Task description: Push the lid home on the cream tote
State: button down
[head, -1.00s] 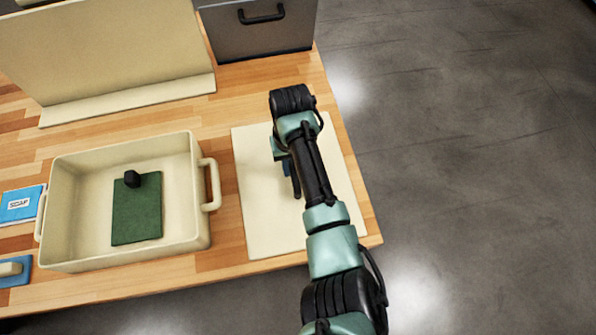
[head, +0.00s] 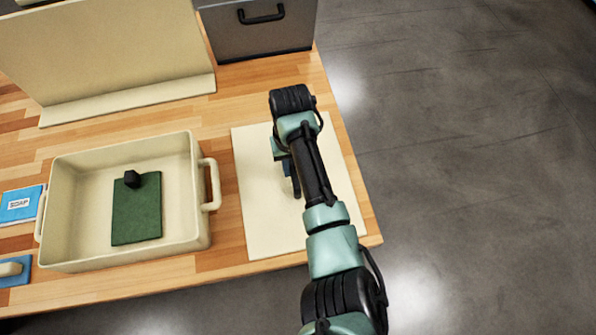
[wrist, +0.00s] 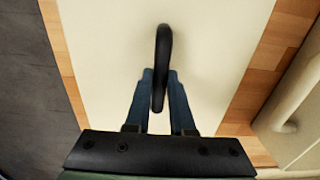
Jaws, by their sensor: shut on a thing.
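The cream tote (head: 203,228) stands open on the wooden table, with a handle loop at each end. A flat cream lid (head: 255,215) lies to its right, apart from it, close to the table's right edge. It fills the middle of the wrist view (wrist: 105,60). The lid's black loop handle (wrist: 164,45) stands up between the blue fingers of my gripper (wrist: 160,76), which is shut on it. In the head view my gripper (head: 291,178) is over the lid, and my arm hides the handle and part of the lid. Whether the lid touches the table cannot be told.
Inside the tote lies a green slab (head: 137,215) with a black knob (head: 132,179). A blue soap packet (head: 20,204) and a blue item (head: 14,271) are left of it. A cream upright panel (head: 105,50) and a grey drawer box (head: 262,35) stand behind.

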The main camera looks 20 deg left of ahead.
notch_tip(320, 180, up, 13)
jog(key=p, duration=1.3)
dwell(0.4)
